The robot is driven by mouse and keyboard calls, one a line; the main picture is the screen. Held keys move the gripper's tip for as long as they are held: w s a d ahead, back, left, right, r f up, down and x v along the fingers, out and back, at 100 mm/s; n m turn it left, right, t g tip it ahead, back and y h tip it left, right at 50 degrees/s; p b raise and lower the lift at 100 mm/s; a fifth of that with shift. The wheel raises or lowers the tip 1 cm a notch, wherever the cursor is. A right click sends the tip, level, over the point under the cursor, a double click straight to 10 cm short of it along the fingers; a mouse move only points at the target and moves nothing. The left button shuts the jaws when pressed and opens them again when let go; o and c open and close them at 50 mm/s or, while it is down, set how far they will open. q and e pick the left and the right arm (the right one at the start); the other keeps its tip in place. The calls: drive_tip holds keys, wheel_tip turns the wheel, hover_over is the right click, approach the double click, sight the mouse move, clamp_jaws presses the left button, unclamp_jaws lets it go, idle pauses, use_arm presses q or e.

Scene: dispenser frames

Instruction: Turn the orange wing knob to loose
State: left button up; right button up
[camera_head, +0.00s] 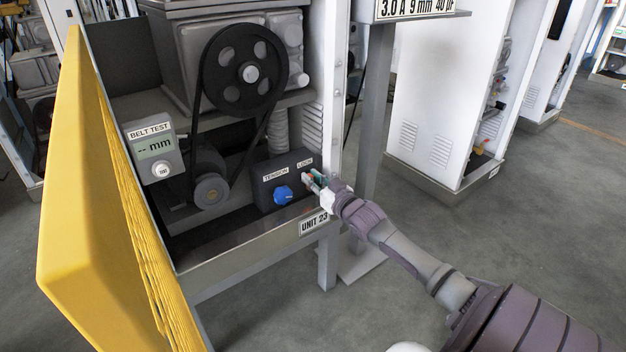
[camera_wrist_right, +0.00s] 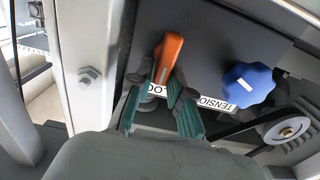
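The orange wing knob (camera_wrist_right: 168,58) is on the dark control box (camera_head: 283,180), at the partly hidden LOCK label. In the right wrist view its wing stands nearly upright, leaning slightly right at the top. My right gripper (camera_wrist_right: 160,80) is at the knob, with its teal fingers on either side of the wing's lower end. The fingers are apart; whether they touch the wing I cannot tell. In the head view the right gripper (camera_head: 314,181) hides most of the knob. My left gripper is not in view.
A blue knob (camera_head: 283,195) marked TENSION sits beside the lock knob; it also shows in the wrist view (camera_wrist_right: 248,85). The belt test gauge (camera_head: 154,150) reads "-- mm". A belt and pulleys (camera_head: 245,70) are above. The yellow door (camera_head: 95,200) stands open at left.

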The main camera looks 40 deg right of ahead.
clamp_jaws()
